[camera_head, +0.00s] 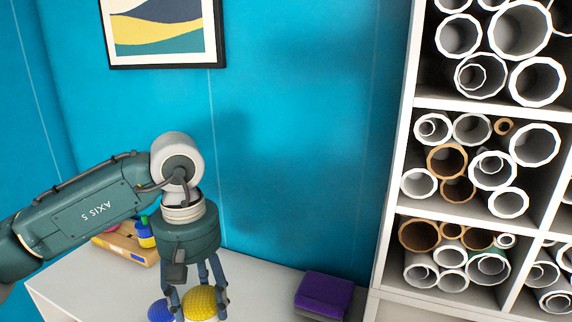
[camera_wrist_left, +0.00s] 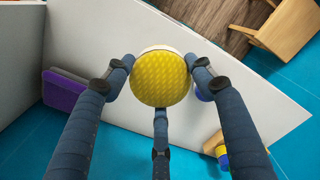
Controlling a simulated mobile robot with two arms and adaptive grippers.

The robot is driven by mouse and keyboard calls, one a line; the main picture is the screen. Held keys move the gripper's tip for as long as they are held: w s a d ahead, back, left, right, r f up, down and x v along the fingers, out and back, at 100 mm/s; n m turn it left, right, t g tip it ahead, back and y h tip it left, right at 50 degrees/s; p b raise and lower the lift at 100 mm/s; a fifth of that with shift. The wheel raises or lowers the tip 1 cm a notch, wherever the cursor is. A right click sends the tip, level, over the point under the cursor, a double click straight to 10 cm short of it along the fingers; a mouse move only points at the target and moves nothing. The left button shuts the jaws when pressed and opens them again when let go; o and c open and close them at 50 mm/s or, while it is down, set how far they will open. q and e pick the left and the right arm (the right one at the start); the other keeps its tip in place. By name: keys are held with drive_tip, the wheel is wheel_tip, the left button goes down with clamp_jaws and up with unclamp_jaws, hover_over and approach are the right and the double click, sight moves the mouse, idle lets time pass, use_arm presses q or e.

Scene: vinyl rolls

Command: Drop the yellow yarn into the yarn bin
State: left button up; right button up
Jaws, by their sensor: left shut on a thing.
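A yellow yarn ball (camera_head: 200,303) with a woven texture is low in the head view and in the middle of the left wrist view (camera_wrist_left: 161,78). My left gripper (camera_head: 197,292) comes down over it from above, and its three fingers (camera_wrist_left: 160,85) are closed around the ball. A pale rim shows behind the ball in the left wrist view; I cannot tell what it belongs to. I cannot tell whether the ball touches the white table. No container is clearly recognisable as the yarn bin. My right gripper is in neither view.
A blue ball (camera_head: 160,311) lies beside the yellow one on the white table (camera_head: 262,285). A purple block (camera_head: 324,295) is at the right and a wooden tray (camera_head: 137,252) with colored items at the left. A wooden piece (camera_wrist_left: 286,30) stands on the floor. Shelves (camera_head: 398,160) hold rolls.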

use_arm(q)
drive_tip(key=s+a+f+m, duration=0.2)
drive_tip(key=s+f+m, duration=0.5)
drive_tip(key=s+f, duration=0.2)
drive_tip(key=shift+s+a+m, duration=0.3)
drive_tip(key=shift+s+m, duration=0.1)
drive_tip(key=shift+s, duration=0.7)
drive_tip(key=shift+f, duration=0.1)
